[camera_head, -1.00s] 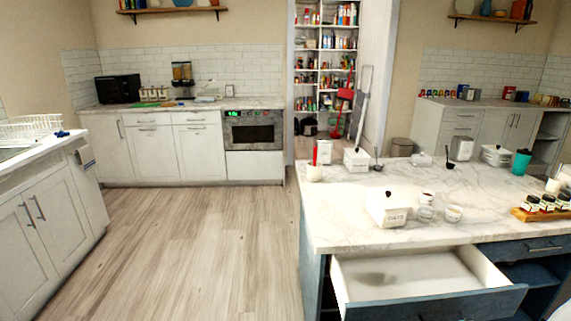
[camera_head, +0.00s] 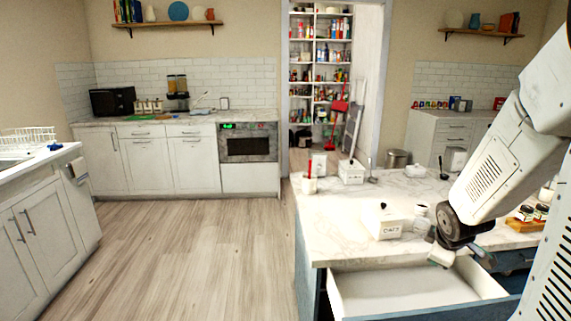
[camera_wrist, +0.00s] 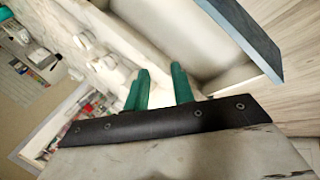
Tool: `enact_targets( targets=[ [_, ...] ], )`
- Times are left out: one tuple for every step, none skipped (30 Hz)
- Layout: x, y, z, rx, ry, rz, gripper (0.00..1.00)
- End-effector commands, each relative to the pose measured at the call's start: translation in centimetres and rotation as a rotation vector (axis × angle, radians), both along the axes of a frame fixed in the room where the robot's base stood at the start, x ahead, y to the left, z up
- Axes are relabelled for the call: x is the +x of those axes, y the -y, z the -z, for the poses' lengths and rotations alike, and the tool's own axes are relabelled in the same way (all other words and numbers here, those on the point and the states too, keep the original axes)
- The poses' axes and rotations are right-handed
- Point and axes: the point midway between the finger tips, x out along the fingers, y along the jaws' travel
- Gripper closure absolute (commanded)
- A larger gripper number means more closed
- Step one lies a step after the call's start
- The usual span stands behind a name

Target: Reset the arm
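My arm comes in from the right side of the head view, over the marble island counter (camera_head: 345,240). My gripper (camera_head: 455,258) hangs low by the counter's front edge, above the pulled-out drawer (camera_head: 340,296). In the wrist view its green fingers (camera_wrist: 161,88) stand apart with a gap between them and nothing held. The drawer's white inside also shows in the wrist view (camera_wrist: 190,35), just beyond the fingers, and looks empty. I cannot tell whether the fingers touch anything.
A wooden tray (camera_head: 522,226) with jars is to the right, partly behind my arm. The wooden floor (camera_head: 190,260) on the left is clear.

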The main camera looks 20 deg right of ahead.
Motion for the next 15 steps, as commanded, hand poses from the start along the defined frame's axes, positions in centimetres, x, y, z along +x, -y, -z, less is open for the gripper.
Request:
enact_targets(
  targets=[
    [0.1, -2.3, -2.0, 0.022, 0.005, 0.035, 0.75],
    [-0.1, -3.6, -2.8, 0.044, 0.004, 0.065, 0.75],
    [-0.5, -5.3, -4.0, 0.073, 0.0, 0.105, 0.75],
    [-0.9, -6.7, -4.8, 0.097, -0.002, 0.134, 0.75],
    [-1.3, -8.1, -5.5, 0.121, -0.005, 0.164, 0.75],
    [-2.0, -9.9, -6.5, 0.154, -0.008, 0.201, 0.75],
    [-2.6, -11.3, -7.3, 0.18, -0.013, 0.229, 0.75],
    [-3.3, -12.7, -8.0, 0.206, -0.018, 0.256, 0.75],
    [-4.3, -14.5, -8.8, 0.242, -0.026, 0.29, 0.75],
    [-5.1, -15.9, -9.4, 0.269, -0.033, 0.315, 0.75],
    [-6.0, -17.3, -10.0, 0.296, -0.041, 0.338, 0.75],
    [-7.3, -19.1, -10.7, 0.332, -0.057, 0.367, 0.75],
    [-8.2, -20.3, -11.1, 0.357, -0.069, 0.388, 0.75],
    [-9.2, -21.4, -11.6, 0.381, -0.081, 0.407, 0.75],
    [-10.5, -22.8, -12.1, 0.411, -0.098, 0.43, 0.75]
  ],
)
